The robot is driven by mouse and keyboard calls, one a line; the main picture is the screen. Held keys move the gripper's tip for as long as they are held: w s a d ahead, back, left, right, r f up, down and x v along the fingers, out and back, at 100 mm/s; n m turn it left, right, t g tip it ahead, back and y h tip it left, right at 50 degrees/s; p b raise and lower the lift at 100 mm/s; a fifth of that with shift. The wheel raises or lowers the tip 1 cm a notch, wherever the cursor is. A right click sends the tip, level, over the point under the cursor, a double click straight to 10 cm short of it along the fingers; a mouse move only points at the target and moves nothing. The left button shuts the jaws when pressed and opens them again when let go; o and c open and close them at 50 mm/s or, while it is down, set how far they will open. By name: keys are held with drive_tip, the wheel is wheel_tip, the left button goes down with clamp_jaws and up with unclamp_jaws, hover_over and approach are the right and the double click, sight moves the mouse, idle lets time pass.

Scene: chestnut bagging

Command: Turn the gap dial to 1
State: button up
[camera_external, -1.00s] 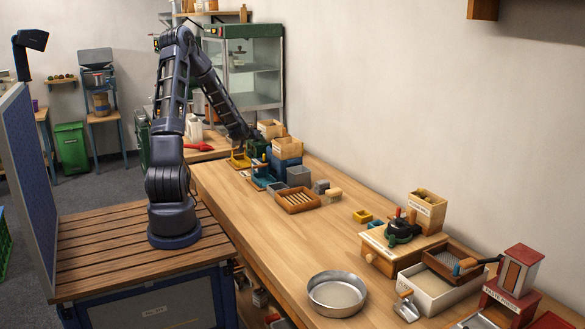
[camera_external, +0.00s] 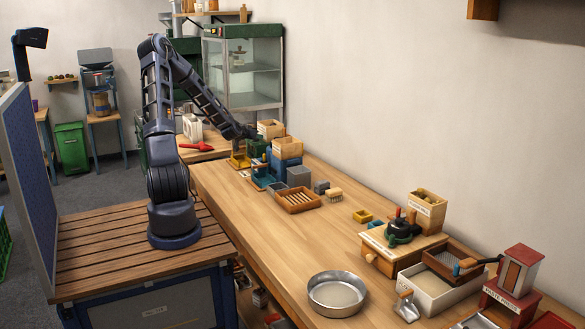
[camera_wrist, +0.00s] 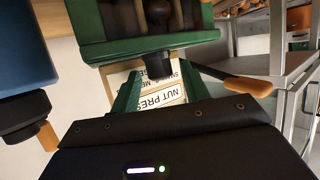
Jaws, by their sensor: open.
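My gripper (camera_external: 250,134) is at the far end of the bench, by the small green device (camera_external: 257,148); its fingers are too small to make out there. In the wrist view, the green nut press (camera_wrist: 92,52) fills the top middle, with a dark round knob (camera_wrist: 157,12) inside its frame and a dark block (camera_wrist: 160,64) below. A pale label (camera_wrist: 160,97) reading NUT PRESS is upside down behind it. An orange-handled lever (camera_wrist: 247,85) extends to the right. The black body of my gripper spans the bottom. I cannot tell which part is the gap dial; no numbers are readable.
A blue device (camera_wrist: 20,50) with a black fitting (camera_wrist: 22,112) is close on the left. The middle of the bench (camera_external: 265,240) is clear.

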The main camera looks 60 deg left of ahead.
drive_tip(key=shift+s+a+m+t+h, duration=0.15)
drive_tip(key=shift+m+t+h, duration=0.35)
drive_tip(key=shift+m+h, duration=0.5)
drive_tip(key=shift+a+m+t+h, duration=0.15)
drive_tip(key=shift+m+t+h, duration=0.35)
drive_tip(key=shift+m+h, duration=0.45)
drive_tip(key=shift+a+m+h, duration=0.1)
drive_tip(key=shift+m+h, duration=0.35)
drive_tip(key=shift+h, duration=0.2)
drive_tip(key=shift+a+m+h, duration=0.2)
drive_tip(key=shift+m+h, duration=1.6)
drive_tip(key=shift+h, duration=0.3)
drive_tip(key=v, duration=1.1)
wheel_tip(320, 180, up, 25)
drive_tip(key=shift+r, duration=0.2)
drive_tip(key=shift+o, duration=0.2)
drive_tip(key=shift+d, duration=0.1)
